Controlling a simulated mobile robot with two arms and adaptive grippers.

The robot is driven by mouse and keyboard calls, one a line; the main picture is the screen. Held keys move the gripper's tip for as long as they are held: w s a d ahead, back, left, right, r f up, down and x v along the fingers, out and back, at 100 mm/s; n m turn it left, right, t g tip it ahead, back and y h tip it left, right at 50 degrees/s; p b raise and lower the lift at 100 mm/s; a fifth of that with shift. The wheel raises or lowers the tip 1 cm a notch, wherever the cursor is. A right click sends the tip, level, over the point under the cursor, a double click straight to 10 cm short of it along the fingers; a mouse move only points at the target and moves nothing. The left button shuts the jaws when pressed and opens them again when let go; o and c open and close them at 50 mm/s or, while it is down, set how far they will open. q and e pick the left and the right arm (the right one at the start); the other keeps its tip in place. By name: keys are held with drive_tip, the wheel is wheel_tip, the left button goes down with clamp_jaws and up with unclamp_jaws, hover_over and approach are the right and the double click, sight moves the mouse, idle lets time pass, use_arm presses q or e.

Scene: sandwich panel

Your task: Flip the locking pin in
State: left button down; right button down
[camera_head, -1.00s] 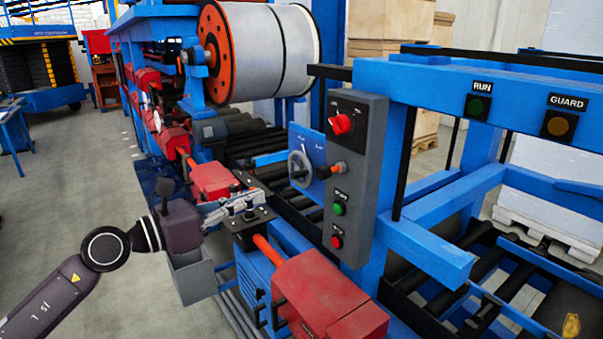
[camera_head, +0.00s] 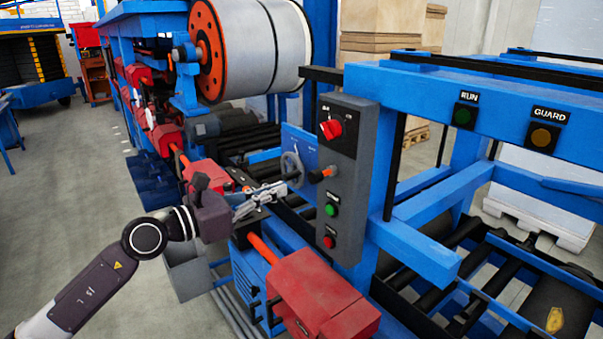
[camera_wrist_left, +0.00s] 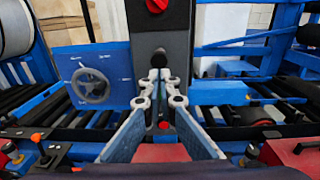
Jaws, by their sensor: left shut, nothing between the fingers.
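An orange pin with a dark round end (camera_head: 318,176) sticks out of the grey control panel (camera_head: 343,215); it looks like the locking pin. A grey handwheel (camera_head: 291,170) is on the blue plate (camera_head: 300,145) to its left. My left gripper (camera_head: 284,188) is shut and empty, its fingertips in front of the panel, left of and a little below the pin. In the left wrist view the fingertips (camera_wrist_left: 160,74) meet just below a dark round end (camera_wrist_left: 159,57), probably the pin's. Whether they touch it I cannot tell. My right gripper is not in view.
A red selector knob (camera_head: 331,129) is above the pin; a green button (camera_head: 331,209) and a red button (camera_head: 328,242) are below it. A red housing (camera_head: 315,295) and black rollers lie below. Blue frame beams (camera_head: 480,95) bound the right. Open floor is left.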

sight(312, 178)
use_arm(q)
drive_tip(key=p+x, duration=0.2)
drive_tip(key=x, duration=0.3)
drive_tip(key=shift+w+d+r, duration=0.15)
drive_tip(key=shift+w+d, duration=0.05)
drive_tip(key=shift+d, duration=0.15)
drive_tip(key=shift+w+d, duration=0.45)
drive_tip(key=shift+d, duration=0.1)
drive_tip(key=shift+f, duration=0.2)
drive_tip(key=shift+x, duration=1.4)
drive_tip(key=shift+r, duration=0.1)
